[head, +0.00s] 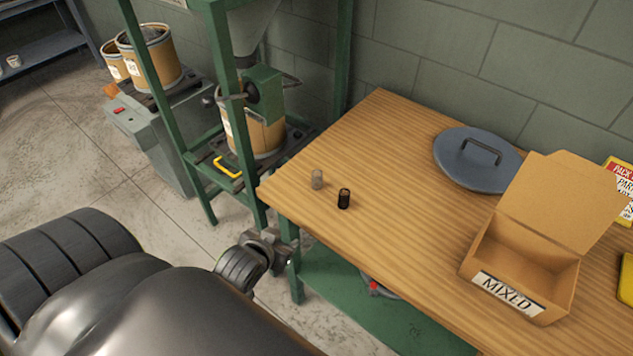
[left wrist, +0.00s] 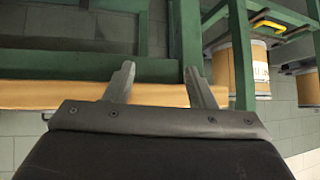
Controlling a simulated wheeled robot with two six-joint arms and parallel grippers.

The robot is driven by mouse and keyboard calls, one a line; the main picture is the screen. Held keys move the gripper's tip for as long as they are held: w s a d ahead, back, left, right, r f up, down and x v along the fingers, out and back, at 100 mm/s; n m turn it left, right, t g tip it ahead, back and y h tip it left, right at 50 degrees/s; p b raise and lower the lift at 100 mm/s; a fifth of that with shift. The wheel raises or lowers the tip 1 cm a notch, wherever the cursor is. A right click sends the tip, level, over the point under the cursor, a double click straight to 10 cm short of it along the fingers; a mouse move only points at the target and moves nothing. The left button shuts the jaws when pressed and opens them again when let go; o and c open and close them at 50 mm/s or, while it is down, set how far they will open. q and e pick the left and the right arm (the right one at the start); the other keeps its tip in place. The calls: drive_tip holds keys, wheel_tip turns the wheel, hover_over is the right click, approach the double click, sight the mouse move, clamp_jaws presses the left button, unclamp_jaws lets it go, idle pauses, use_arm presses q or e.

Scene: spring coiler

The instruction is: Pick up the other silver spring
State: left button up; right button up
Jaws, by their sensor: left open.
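A silver spring (head: 317,179) stands upright on the wooden table (head: 400,150) near its left corner. A black spring (head: 344,198) stands just to its right and nearer to me, apart from it. My left gripper (head: 268,243) is beside the table's left edge, to the left of and nearer than both springs. In the left wrist view the jaws (left wrist: 160,88) are spread with nothing between them, and the table edge (left wrist: 50,94) lies beyond. Neither spring shows in the left wrist view. My right gripper is in neither view.
An open cardboard box marked MIXED (head: 525,250) stands at the table's right. A grey round lid (head: 478,160) lies behind it. A green frame (head: 225,90) with a drum (head: 262,135) stands left of the table. The table's middle is clear.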

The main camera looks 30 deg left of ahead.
sight(314, 178)
use_arm(q)
wheel_tip(314, 178, up, 12)
drive_tip(key=w+d+t, duration=0.1)
drive_tip(key=w+t, duration=0.2)
drive_tip(key=t, duration=0.1)
drive_tip(key=shift+n, duration=0.3)
drive_tip(key=p+x, duration=0.1)
drive_tip(key=x, duration=1)
drive_tip(key=shift+w+d+f, duration=0.1)
drive_tip(key=shift+w+d, duration=0.05)
drive_tip(key=shift+w, duration=0.05)
drive_tip(key=shift+w+f, duration=0.15)
drive_tip(key=shift+w, duration=0.3)
drive_tip(key=shift+p+x, duration=0.55)
drive_tip(key=shift+x, duration=1.5)
drive_tip(key=shift+f, duration=0.1)
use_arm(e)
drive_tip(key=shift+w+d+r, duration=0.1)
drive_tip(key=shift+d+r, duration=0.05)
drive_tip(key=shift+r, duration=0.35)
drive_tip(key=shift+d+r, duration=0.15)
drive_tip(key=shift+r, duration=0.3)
use_arm(q)
drive_tip(key=shift+c, duration=0.2)
drive_tip(key=c, duration=1)
